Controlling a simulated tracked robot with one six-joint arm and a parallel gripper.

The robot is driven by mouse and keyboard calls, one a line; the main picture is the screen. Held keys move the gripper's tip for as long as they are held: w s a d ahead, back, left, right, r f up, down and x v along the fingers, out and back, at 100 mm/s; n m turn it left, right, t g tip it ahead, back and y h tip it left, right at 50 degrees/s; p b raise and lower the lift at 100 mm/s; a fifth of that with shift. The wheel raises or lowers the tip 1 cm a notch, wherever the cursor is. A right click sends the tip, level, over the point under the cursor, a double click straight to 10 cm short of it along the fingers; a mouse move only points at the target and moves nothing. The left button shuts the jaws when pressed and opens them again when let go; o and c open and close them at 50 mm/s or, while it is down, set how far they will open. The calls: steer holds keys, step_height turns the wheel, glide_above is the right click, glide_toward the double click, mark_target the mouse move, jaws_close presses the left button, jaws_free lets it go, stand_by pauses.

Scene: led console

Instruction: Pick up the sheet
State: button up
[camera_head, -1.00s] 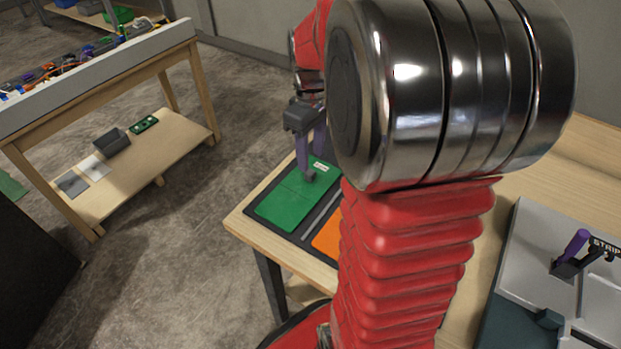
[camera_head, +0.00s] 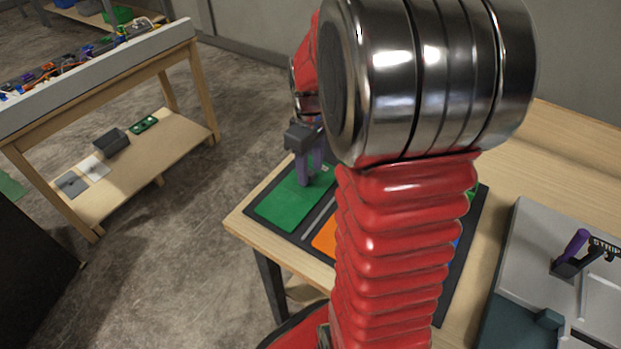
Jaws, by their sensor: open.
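Flat sheets lie on a dark mat (camera_head: 253,214) on the wooden table. A green sheet (camera_head: 286,208) is at its left end, with an orange one (camera_head: 325,240) nearer and to the right. Slivers of blue (camera_head: 457,236) and green show beyond my red arm, which hides the middle of the mat. The picture does not single out one sheet as the task's. My gripper (camera_head: 311,183) is open, pointing down with its purple-grey fingers over the far right part of the green sheet. I cannot tell whether the fingertips touch it. Nothing shows between them.
A grey console (camera_head: 520,240) with a purple-handled lever (camera_head: 573,248) stands at the right of the wooden table (camera_head: 262,246). A second bench (camera_head: 180,62) with loose parts and a lower shelf stands at the left. The concrete floor between them is clear.

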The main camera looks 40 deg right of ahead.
mark_target(311, 173)
steer(key=shift+c, duration=0.2)
jaws_close()
steer(key=shift+r, duration=0.15)
stand_by(0.4)
step_height(311, 173, up, 10)
stand_by(0.5)
steer(key=shift+s, duration=0.1)
stand_by(0.5)
